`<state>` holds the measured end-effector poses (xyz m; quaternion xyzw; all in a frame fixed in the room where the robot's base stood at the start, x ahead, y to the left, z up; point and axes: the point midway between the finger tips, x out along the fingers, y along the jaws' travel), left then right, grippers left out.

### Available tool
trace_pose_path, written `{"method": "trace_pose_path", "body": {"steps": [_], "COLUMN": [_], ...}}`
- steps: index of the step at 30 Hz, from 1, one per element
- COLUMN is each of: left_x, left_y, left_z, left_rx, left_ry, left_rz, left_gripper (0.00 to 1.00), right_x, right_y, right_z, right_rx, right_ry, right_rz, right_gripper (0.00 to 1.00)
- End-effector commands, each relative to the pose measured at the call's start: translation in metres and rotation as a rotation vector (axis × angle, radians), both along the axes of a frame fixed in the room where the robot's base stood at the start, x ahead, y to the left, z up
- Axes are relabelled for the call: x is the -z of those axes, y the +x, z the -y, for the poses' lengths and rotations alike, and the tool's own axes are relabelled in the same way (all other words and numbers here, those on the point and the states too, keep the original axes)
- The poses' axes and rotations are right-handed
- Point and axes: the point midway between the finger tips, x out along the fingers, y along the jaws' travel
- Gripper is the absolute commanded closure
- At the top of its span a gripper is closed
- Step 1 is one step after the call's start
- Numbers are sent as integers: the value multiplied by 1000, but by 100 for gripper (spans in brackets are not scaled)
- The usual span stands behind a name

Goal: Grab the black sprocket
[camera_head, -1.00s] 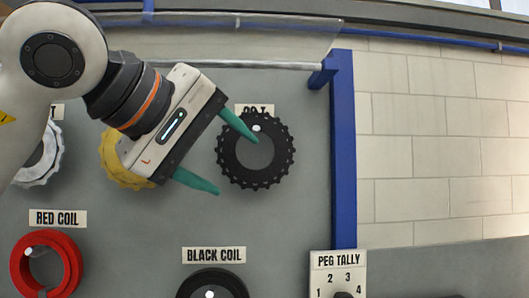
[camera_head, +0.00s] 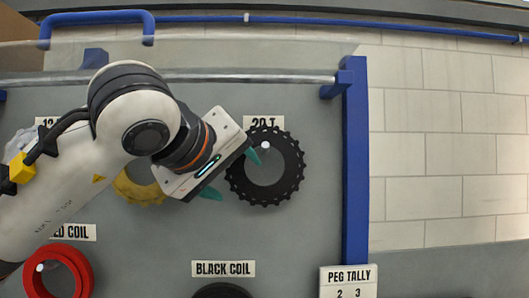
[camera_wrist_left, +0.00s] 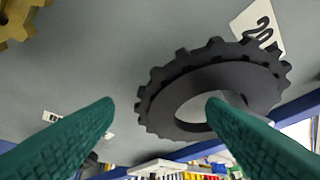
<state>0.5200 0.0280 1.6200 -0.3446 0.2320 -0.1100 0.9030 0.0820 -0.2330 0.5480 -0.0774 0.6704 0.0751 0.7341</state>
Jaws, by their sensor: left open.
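The black sprocket (camera_head: 287,186) is a toothed ring hanging on a peg on the grey board, under a label reading 20 T. It also shows in the left wrist view (camera_wrist_left: 261,85), ahead of the fingers. My left gripper (camera_head: 232,175) is open and empty, with its green fingers pointing at the sprocket's left side. One fingertip overlaps the sprocket's upper left rim in the head view; I cannot tell whether it touches. In the left wrist view the gripper (camera_wrist_left: 160,115) has its right finger in front of the ring's lower part. My right gripper is not in view.
A yellow sprocket (camera_head: 137,191) hangs partly behind my left gripper. A red coil (camera_head: 82,263) and a black coil (camera_head: 222,291) hang lower. A blue post (camera_head: 355,170) bounds the board on the right. A clear panel with a metal rail (camera_head: 250,79) runs along the top.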

Motion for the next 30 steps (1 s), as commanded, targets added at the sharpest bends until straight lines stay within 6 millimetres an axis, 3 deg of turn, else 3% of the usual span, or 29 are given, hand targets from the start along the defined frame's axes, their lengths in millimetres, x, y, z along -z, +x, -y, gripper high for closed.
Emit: {"method": "trace_pose_path", "body": {"steps": [4,12,24,30], "left_x": [3,6,5,4], "left_y": [15,17,17,16], "left_z": [6,7,7,7], "left_rx": [0,1,1,1], "left_ry": [-1,-1,-1,-3], "left_rz": [-1,1,2,3], "left_gripper": [34,34,97,97], "right_x": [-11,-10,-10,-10], "right_y": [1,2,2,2], "right_z": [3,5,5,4], "right_rx": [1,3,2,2], "right_ry": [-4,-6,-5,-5], "right_rz": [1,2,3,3], "right_gripper": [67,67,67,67]}}
